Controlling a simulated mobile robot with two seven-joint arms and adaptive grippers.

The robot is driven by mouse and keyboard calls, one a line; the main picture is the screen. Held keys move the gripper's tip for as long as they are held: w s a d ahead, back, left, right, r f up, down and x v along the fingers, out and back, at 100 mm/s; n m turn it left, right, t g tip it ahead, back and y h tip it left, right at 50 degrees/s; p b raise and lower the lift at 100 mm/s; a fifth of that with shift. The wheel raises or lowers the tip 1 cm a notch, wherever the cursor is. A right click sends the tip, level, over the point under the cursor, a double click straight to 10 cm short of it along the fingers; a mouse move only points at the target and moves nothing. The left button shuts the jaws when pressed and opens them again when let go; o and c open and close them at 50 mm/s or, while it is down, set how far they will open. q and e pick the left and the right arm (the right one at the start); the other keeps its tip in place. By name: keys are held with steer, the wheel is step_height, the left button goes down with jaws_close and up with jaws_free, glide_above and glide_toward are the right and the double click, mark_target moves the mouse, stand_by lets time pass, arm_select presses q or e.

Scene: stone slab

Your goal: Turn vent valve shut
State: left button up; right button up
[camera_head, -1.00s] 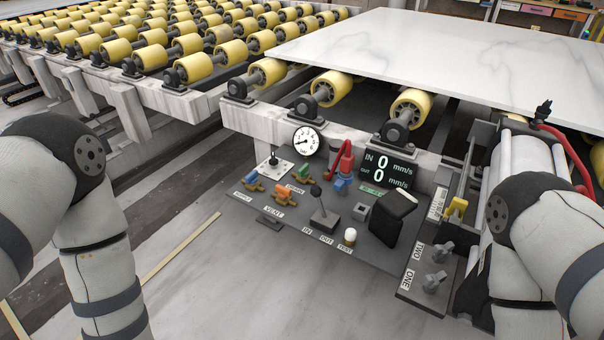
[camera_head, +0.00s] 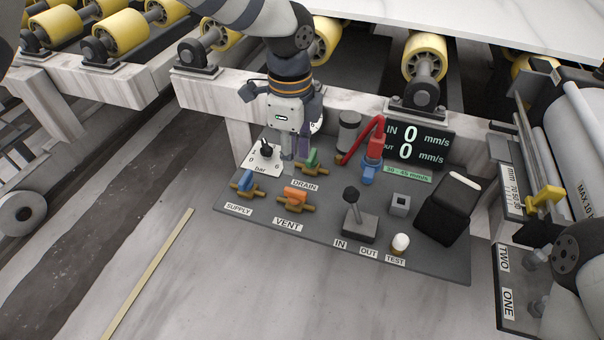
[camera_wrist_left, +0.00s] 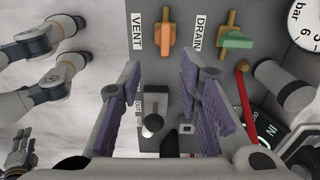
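The vent valve has an orange handle (camera_head: 295,195) on a brass body, above the VENT label on the grey panel. In the left wrist view its orange handle (camera_wrist_left: 165,36) lies roughly along the brass body. My left gripper (camera_head: 294,157) points down over the back of the panel, behind the vent valve and near the green drain handle (camera_head: 312,158). In the left wrist view its two purple-padded fingers (camera_wrist_left: 165,100) are wide apart with nothing between them. My right arm shows at the right edge; a dark gripper-like shape (camera_wrist_left: 20,152) is small in the wrist view.
The blue supply handle (camera_head: 246,181) is left of the vent valve. A joystick (camera_head: 354,215), a white test button (camera_head: 400,243) and a red-and-blue fitting (camera_head: 373,155) stand to the right. The gauge is mostly hidden behind my gripper.

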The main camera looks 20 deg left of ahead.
mark_target(296, 191)
arm_select(q)
steer(key=f, duration=0.7)
steer(key=f+b, duration=0.1)
steer(key=f, duration=0.3)
steer(key=shift+w+f, duration=0.1)
steer(key=shift+w, duration=0.25)
jaws_close()
